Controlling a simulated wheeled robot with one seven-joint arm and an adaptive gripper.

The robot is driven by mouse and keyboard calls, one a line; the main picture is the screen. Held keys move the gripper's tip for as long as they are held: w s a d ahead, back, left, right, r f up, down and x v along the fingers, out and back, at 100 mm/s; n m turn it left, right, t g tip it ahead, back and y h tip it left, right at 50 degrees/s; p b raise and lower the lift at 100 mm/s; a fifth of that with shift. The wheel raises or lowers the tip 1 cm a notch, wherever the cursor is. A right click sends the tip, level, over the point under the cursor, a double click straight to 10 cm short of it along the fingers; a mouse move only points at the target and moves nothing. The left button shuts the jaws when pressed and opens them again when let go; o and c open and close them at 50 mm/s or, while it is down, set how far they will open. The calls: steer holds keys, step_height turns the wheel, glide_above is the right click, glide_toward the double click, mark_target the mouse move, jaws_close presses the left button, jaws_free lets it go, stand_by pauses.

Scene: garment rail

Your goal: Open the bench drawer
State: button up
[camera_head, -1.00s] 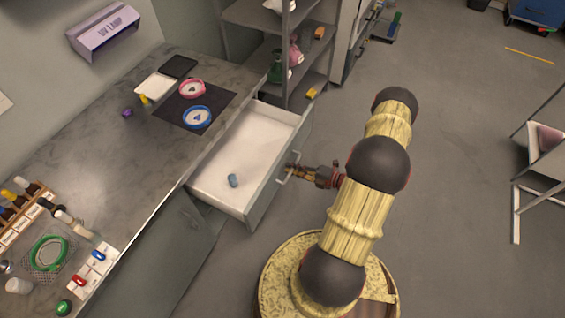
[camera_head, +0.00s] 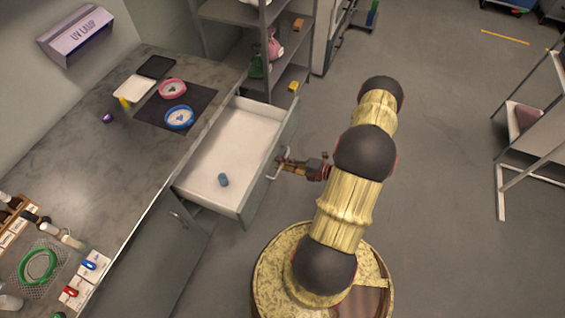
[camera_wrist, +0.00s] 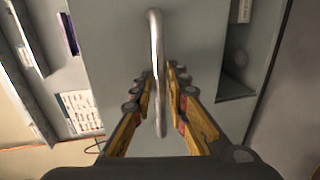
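The metal bar handle (camera_head: 273,172) is on the drawer's front. My gripper (camera_head: 284,163) is at this handle, reaching it from the right. In the wrist view the handle (camera_wrist: 155,35) runs between the two fingers of my gripper (camera_wrist: 160,72), which are closed in on it. The exact contact is partly hidden by the fingers.
The bench top (camera_head: 110,165) holds a dark mat (camera_head: 150,118) with pink and blue rings. A grey shelf (camera_head: 225,12) stands just behind the drawer. A white-framed rack (camera_head: 501,190) is at the right. The floor (camera_head: 440,120) between my arm and the rack is clear.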

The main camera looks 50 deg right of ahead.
steer(key=v, duration=1.2)
stand_by(0.4)
